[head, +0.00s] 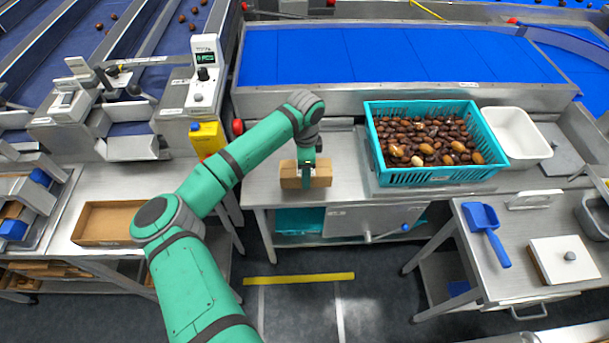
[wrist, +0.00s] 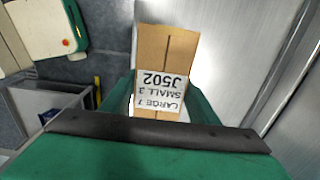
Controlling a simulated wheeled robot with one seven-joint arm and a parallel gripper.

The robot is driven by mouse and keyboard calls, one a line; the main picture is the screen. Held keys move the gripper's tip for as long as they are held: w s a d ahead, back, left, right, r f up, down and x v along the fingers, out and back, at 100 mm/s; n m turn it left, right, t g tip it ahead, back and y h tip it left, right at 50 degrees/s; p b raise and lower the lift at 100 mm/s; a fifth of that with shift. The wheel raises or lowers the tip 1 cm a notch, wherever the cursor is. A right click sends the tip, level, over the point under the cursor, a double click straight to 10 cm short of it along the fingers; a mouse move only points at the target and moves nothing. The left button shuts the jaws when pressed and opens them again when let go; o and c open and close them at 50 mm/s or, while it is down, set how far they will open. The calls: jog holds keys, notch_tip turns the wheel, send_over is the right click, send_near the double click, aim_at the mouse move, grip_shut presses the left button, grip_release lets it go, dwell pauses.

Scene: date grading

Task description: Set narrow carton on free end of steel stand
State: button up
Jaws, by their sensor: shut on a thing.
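The narrow carton (head: 290,176) is a small brown cardboard box at the left end of the steel stand (head: 342,160). My gripper (head: 306,170) is shut on it from above. In the wrist view the carton (wrist: 168,50) sits between my fingers, with a white label (wrist: 160,92) reading J502 upside down. The carton is on or just above the stand's top; I cannot tell whether it touches. The stand's right part holds a teal crate (head: 425,178) full of brown dates.
A white tub (head: 516,135) stands right of the crate. A blue conveyor (head: 390,55) runs behind the stand. An open cardboard tray (head: 105,222) lies on the left bench. A blue scoop (head: 486,228) lies on the right table. Bare steel shows between carton and crate.

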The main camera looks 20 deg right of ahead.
jog(key=shift+w+f, duration=0.45)
jog(key=shift+w, duration=0.05)
jog(key=shift+w+d+f, duration=0.1)
jog(key=shift+w+f, duration=0.05)
jog(key=shift+f, duration=1.6)
jog(key=shift+f, duration=0.1)
jog(key=o, duration=1.2)
jog(key=shift+o, duration=0.2)
notch_tip(320, 180, up, 12)
jog(key=shift+r, duration=0.1)
